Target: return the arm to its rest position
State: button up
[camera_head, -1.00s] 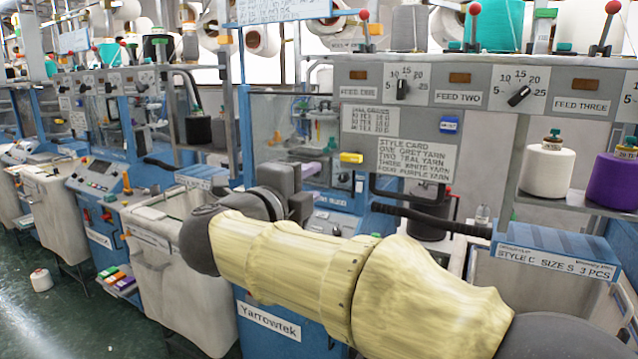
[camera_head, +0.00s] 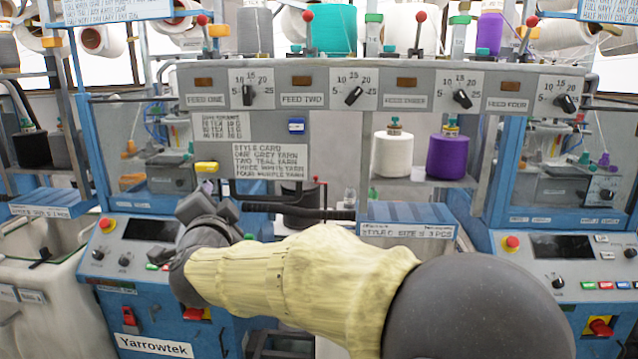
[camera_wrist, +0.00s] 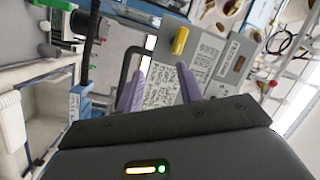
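My arm (camera_head: 300,275), in a cream sleeve with dark grey joints, reaches from the lower right across the front of the knitting machine in the head view. It is bent, with its wrist at the left, in front of the blue console. My gripper (camera_wrist: 161,72) shows in the wrist view as two lilac fingers standing apart with nothing between them. Its fingers cannot be made out in the head view. Beyond them in the wrist view are the style card (camera_wrist: 205,65) and a yellow block (camera_wrist: 180,40) on the grey panel.
The grey feed panel (camera_head: 350,120) with dials spans the machine. White (camera_head: 392,155) and purple (camera_head: 447,157) yarn cones stand on a shelf behind my arm. A blue label tray (camera_head: 408,215) juts out near the forearm. A pale bin (camera_head: 45,270) stands at left, and a right console (camera_head: 570,250) stands opposite.

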jog(key=s+d+f+n+g+h+p, duration=0.1)
jog(key=s+d+f+n+g+p, duration=0.15)
jog(key=d+f+n+g, duration=0.95)
jog(key=s+d+f+m+g+h+p, duration=0.1)
jog(key=s+d+f, duration=0.6)
jog(key=d, duration=0.4)
jog(key=s+d+f+m+g+h+p, duration=0.1)
jog(key=s+d+f+m+g+h, duration=0.1)
jog(key=s+d+f, duration=0.6)
jog(key=s+d, duration=0.2)
jog(key=d, duration=0.1)
jog(key=shift+s+d+f+g+p, duration=0.15)
jog(key=shift+s+d+g+p, duration=0.05)
jog(key=shift+d+g+p, duration=0.15)
